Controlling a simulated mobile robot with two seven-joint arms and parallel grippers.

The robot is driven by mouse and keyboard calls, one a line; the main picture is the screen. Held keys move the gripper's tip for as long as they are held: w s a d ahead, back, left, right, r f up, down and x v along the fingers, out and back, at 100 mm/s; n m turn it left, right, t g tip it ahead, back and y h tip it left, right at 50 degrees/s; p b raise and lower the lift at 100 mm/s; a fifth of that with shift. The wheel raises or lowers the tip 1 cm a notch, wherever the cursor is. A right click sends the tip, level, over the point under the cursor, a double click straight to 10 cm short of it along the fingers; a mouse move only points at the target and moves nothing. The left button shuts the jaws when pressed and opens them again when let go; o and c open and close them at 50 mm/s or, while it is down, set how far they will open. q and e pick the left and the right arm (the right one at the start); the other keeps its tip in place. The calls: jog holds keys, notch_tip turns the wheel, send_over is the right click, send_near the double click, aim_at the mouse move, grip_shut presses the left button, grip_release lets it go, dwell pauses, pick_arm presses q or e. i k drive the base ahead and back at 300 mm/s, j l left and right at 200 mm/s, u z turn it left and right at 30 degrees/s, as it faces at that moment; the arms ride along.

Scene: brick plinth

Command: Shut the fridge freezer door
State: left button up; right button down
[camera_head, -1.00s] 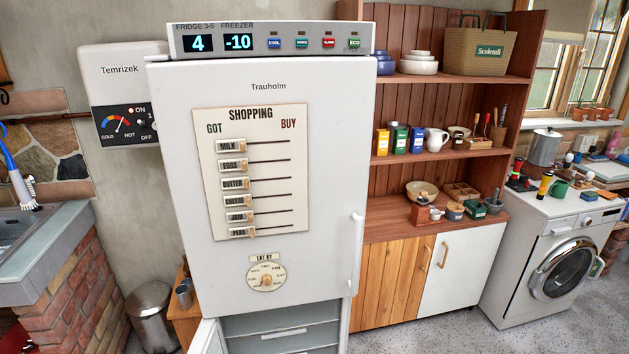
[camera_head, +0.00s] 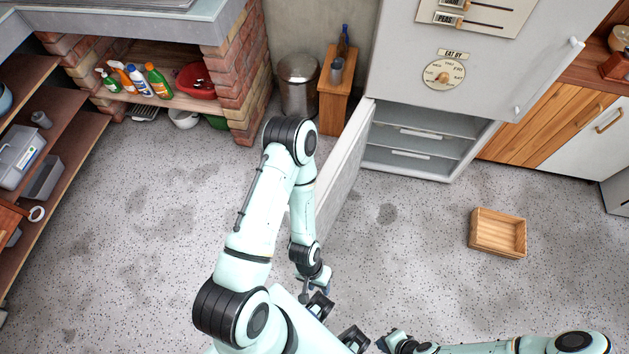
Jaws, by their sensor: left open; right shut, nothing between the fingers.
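The freezer door (camera_head: 346,170) is the lower door of the white fridge freezer (camera_head: 415,55). It stands wide open, hinged at the left of the freezer compartment and swung out toward me. My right gripper (camera_head: 383,344) is shut and empty at the bottom edge, away from the door.
A wooden crate (camera_head: 497,233) lies on the floor right of the freezer. A metal bin (camera_head: 298,85) and small wooden stand (camera_head: 335,105) are behind the door on the left. The floor before the compartment looks clear.

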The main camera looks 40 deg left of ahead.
aim_at(337, 176)
jog(key=k+j, duration=0.2)
jog(key=j, duration=0.2)
jog(key=k+j, duration=0.2)
jog(key=j, duration=0.15)
jog(key=k+j, duration=0.15)
jog(key=j, duration=0.25)
jog(key=k+j, duration=0.2)
jog(key=j, duration=0.2)
jog(key=k+j, duration=0.2)
jog(key=j, duration=0.15)
jog(key=i+j+u, duration=0.25)
jog(key=i+j, duration=0.3)
jog(key=i, duration=0.1)
